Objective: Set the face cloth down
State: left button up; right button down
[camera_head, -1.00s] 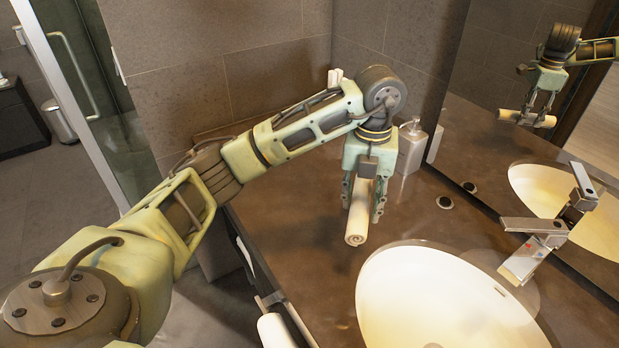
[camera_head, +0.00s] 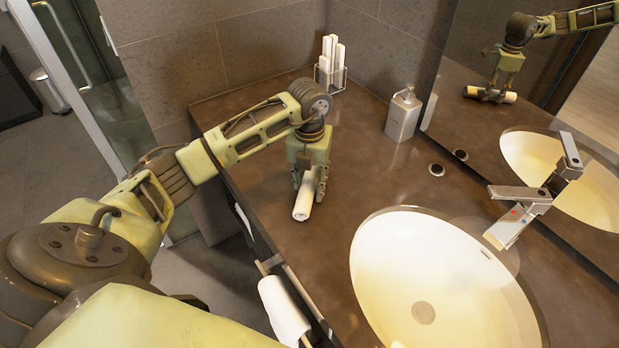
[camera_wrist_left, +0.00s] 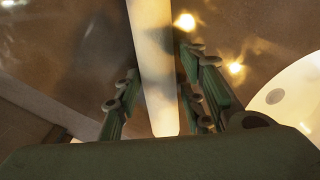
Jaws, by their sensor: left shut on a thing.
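The face cloth (camera_head: 303,205) is a rolled white cloth held low at the brown counter (camera_head: 330,250), left of the sink. My left gripper (camera_head: 308,188) points down and is shut on the cloth. In the wrist view the cloth (camera_wrist_left: 153,60) runs lengthwise between the fingers (camera_wrist_left: 160,105). The cloth looks at or very near the counter top; I cannot tell whether it touches. The mirror repeats the gripper and cloth. My right gripper is not in view.
The sink (camera_head: 430,285) and its tap (camera_head: 520,208) are to the right. A soap dispenser (camera_head: 403,115) and a holder with white rolls (camera_head: 331,68) stand at the back. A white towel (camera_head: 284,308) hangs at the front edge. Counter behind the gripper is clear.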

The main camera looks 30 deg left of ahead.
aim_at(310, 181)
pick_arm(q)
jog(key=shift+f, duration=0.2)
jog(key=o, duration=1.1)
jog(key=shift+c, duration=0.2)
jog(key=shift+r, duration=0.2)
jog(key=shift+w+r, duration=0.1)
jog(key=shift+r, duration=0.2)
notch_tip(310, 181, up, 11)
jog(key=b, duration=0.2)
jog(key=shift+r, duration=0.2)
